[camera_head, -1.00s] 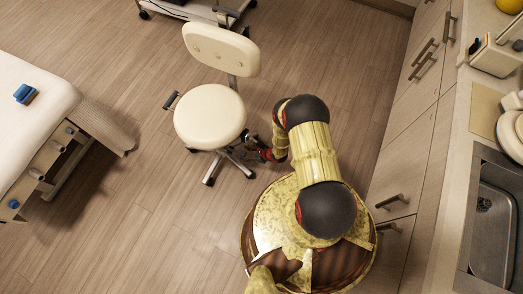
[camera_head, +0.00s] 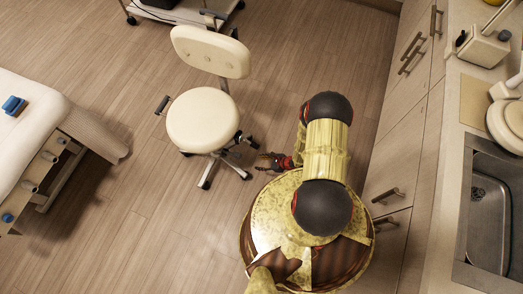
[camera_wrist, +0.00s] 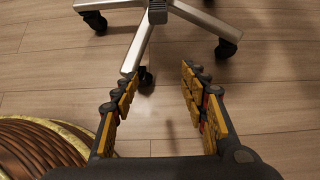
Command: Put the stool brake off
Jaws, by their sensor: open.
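The cream stool with a backrest (camera_head: 203,120) stands on the floor left of my arm. Its metal star base shows below the seat, and in the wrist view the silver legs (camera_wrist: 140,45) cross the top. A black caster (camera_wrist: 227,47) is at the upper right there, and another caster (camera_wrist: 146,78) shows between my fingers. My gripper (camera_head: 266,161) is low, just right of the stool base. In the wrist view my gripper (camera_wrist: 160,77) is open and empty, its fingers apart from the legs. I cannot make out the brake's setting.
A white bed (camera_head: 40,115) is at the left and a wheeled cart (camera_head: 185,10) at the top. Drawers (camera_head: 395,150) and a counter with a sink (camera_head: 490,215) line the right. The wood floor left of the stool is clear.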

